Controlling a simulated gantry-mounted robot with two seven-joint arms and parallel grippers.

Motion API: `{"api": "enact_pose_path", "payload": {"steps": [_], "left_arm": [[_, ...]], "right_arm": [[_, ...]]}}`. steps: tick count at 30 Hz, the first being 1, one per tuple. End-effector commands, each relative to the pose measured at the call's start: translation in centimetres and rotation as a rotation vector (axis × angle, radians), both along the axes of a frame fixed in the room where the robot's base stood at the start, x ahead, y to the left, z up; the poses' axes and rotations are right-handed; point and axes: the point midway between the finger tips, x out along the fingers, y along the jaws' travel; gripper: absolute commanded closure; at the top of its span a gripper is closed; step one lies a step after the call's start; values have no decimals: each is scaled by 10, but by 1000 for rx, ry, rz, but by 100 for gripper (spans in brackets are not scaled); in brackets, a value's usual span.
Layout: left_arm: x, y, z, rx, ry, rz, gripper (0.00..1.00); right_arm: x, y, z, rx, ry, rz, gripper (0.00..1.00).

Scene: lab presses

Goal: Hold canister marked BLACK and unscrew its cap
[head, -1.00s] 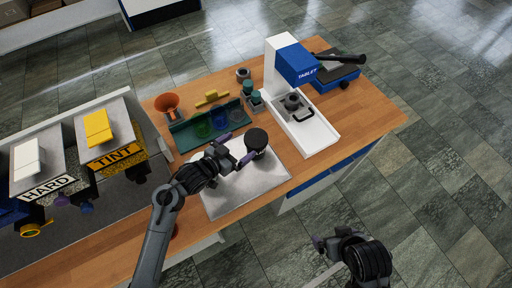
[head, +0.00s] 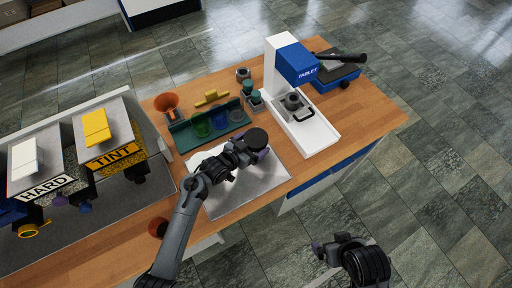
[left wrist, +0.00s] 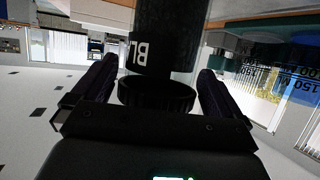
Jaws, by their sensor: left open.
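The black canister (head: 257,137) stands on the pale metal sheet (head: 262,182) on the bench. The rest of the label is hidden. My left gripper (head: 258,152) is at the canister, its fingers open; in the left wrist view my left gripper (left wrist: 155,85) has one finger on each side of the canister, with gaps visible. My right gripper (head: 322,244) is away from the bench, over the floor; its jaws are unclear.
A white and blue press marked TABLET (head: 303,72) stands right of the canister. Dispensers marked HARD (head: 45,187) and TINT (head: 113,155) stand at left. Floor at right is clear.

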Motion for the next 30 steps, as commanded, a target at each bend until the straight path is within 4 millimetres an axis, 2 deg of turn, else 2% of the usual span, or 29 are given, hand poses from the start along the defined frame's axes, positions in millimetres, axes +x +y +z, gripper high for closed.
{"api": "enact_pose_path", "payload": {"steps": [6,14,15,17,23,30], "left_arm": [[13,-11,-8,0,0,1,0],[14,-12,-8,0,0,1,0],[14,-12,-8,0,0,1,2],[14,-12,-8,0,0,1,11],[14,-12,-8,0,0,1,41],[15,-12,-7,0,-1,1,44]], "right_arm": [[0,0,-3,0,0,0,0],[0,0,-3,0,0,0,0],[0,0,-3,0,0,0,0],[0,0,-3,0,0,0,0],[0,0,-3,0,0,0,0],[0,0,-3,0,0,0,0]]}}
